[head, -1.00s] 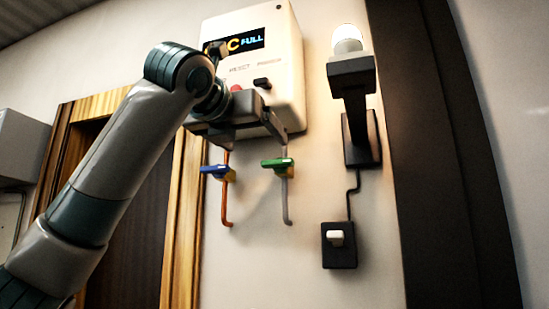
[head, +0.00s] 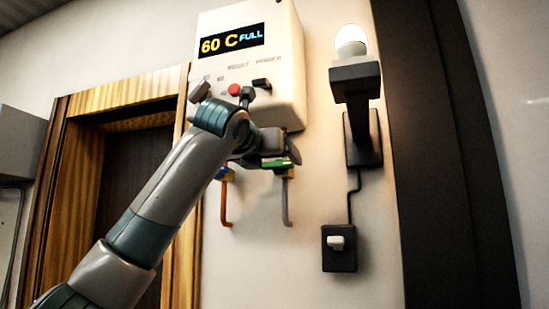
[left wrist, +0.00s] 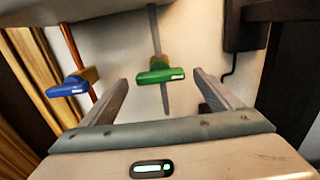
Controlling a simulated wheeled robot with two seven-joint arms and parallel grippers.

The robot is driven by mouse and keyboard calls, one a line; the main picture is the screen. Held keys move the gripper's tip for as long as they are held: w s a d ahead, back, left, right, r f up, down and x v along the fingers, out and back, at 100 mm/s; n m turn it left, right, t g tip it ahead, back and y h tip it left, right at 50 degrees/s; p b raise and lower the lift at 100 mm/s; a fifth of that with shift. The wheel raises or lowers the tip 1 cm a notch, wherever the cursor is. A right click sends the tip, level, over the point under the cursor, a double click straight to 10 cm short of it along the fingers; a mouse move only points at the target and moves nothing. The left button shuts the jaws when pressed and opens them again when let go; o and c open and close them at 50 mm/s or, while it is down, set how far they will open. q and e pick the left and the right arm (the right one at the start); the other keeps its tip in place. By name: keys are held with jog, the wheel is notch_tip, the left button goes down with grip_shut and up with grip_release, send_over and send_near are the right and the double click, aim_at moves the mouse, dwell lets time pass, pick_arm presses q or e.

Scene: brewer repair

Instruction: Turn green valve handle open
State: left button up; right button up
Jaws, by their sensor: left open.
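The green valve handle (head: 284,164) sits on the grey pipe under the white wall unit; in the head view my gripper partly covers it. In the left wrist view the green handle (left wrist: 161,74) lies crosswise to its pipe, between and beyond the fingertips. My left gripper (head: 275,158) is open and empty, close to the green handle, its fingers (left wrist: 163,84) on either side with gaps. I cannot tell its exact distance from the handle. My right gripper is not in view.
A blue valve handle (left wrist: 73,86) is on the orange pipe (head: 226,205) just left. The white unit (head: 285,50) with display, red button and black switch hangs above. A lamp (head: 351,75) and wall switch (head: 338,247) are to the right. A wooden door frame (head: 185,250) is left.

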pick_arm(q)
jog(key=shift+p+x, duration=0.35)
jog(key=shift+x, duration=0.8)
jog(key=shift+c, duration=0.3)
jog(key=c, duration=1)
